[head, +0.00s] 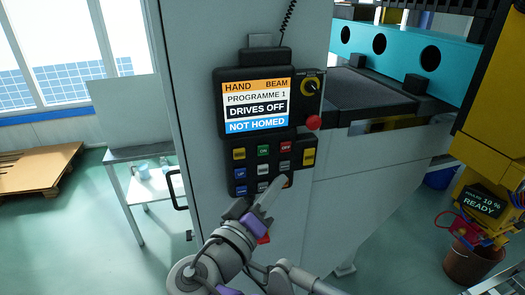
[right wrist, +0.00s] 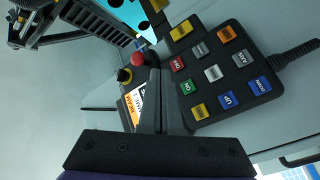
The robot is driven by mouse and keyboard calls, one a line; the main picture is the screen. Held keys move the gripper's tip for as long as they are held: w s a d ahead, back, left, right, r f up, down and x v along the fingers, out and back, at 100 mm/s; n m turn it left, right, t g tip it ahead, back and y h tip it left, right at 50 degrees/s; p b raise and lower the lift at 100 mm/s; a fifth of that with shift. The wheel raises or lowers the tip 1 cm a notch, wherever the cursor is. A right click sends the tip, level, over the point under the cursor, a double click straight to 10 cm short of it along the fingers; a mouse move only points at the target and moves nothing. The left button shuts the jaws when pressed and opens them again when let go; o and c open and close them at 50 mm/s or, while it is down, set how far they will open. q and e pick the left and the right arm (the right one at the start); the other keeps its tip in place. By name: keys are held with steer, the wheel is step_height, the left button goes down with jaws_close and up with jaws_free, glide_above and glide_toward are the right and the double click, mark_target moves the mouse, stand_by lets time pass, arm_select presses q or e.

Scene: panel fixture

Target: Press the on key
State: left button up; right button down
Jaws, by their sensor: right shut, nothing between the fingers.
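The on key (head: 263,150) is the green key in the top row of the black keypad (head: 250,172) below the screen, left of the red off key (head: 286,146). The green key (right wrist: 186,87) also shows uncovered in the right wrist view. My right gripper (head: 280,182) is shut and empty, its tips in front of the keypad's lower right, below and right of the on key. In the right wrist view the shut fingers (right wrist: 153,74) rise left of the green key. Whether they touch the panel cannot be told. My left gripper is not in view.
The screen (head: 255,105) reads DRIVES OFF and NOT HOMED. A red mushroom button (head: 313,122) and a rotary switch (head: 310,87) sit right of it. A door handle (head: 177,190) juts out left of the keypad. A yellow machine (head: 480,150) stands at the right.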

mark_target(263, 151)
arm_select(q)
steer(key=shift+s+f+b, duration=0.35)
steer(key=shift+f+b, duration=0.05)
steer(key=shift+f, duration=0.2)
arm_select(e)
steer(key=w+a, duration=0.1)
steer(key=w, duration=0.4)
steer(key=w+a, duration=0.1)
steer(key=w, duration=0.2)
steer(key=shift+w+a, duration=0.2)
steer(key=shift+a, duration=0.15)
stand_by(1.3)
steer(key=shift+w+r, duration=0.1)
steer(key=shift+w, duration=0.15)
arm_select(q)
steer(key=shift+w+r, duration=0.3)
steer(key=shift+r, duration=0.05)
arm_select(e)
steer(key=shift+w+a, duration=0.15)
steer(key=shift+w, duration=0.1)
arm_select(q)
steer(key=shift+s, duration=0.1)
arm_select(e)
steer(key=shift+s, duration=0.15)
